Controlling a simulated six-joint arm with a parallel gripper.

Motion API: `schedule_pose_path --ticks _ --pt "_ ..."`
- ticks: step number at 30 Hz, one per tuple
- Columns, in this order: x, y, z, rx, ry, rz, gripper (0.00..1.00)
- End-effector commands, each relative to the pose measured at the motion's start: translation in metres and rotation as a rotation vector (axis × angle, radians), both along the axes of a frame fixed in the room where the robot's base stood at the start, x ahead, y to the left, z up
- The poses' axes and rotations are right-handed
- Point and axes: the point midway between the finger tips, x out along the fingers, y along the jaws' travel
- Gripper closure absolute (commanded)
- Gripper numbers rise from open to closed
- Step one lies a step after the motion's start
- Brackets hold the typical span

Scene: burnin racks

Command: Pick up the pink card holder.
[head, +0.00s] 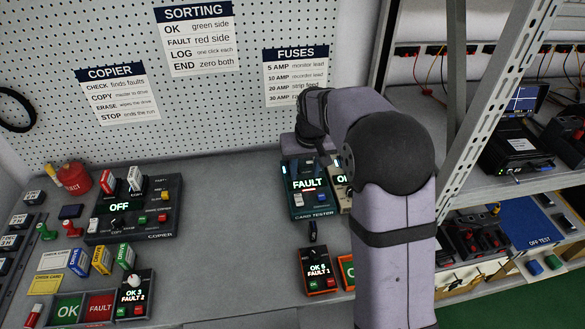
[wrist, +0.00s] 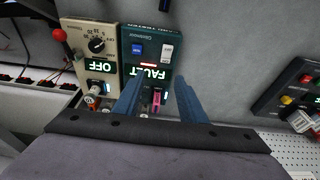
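A small pink piece (wrist: 157,97), which looks like the pink card holder, stands at the card tester, just below its FAULT display in the wrist view. My gripper (wrist: 158,80) has its two blue fingers spread apart, one on each side of the pink piece, with gaps visible. I cannot tell how far the fingertips are above it. The card tester (wrist: 150,45) is a teal box with a blue and a white switch; it also shows in the head view (head: 310,206). In the head view my arm hides part of the area, and I cannot make out the pink piece there.
A beige box (wrist: 97,45) with a dial and an OFF display stands beside the tester. The copier (head: 160,190) stands on the left of the bench (head: 225,235). A counter box (head: 318,268) sits in front. A metal shelf rack (head: 480,100) rises at the right.

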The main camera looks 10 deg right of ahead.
Motion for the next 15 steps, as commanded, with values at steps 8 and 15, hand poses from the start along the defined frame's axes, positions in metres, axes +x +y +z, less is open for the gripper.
schedule_pose_path --ticks 8,15 --pt "0.094 0.006 -0.023 0.002 -0.101 -0.002 0.62" --pt "0.125 0.008 -0.029 0.003 -0.142 -0.003 0.62"
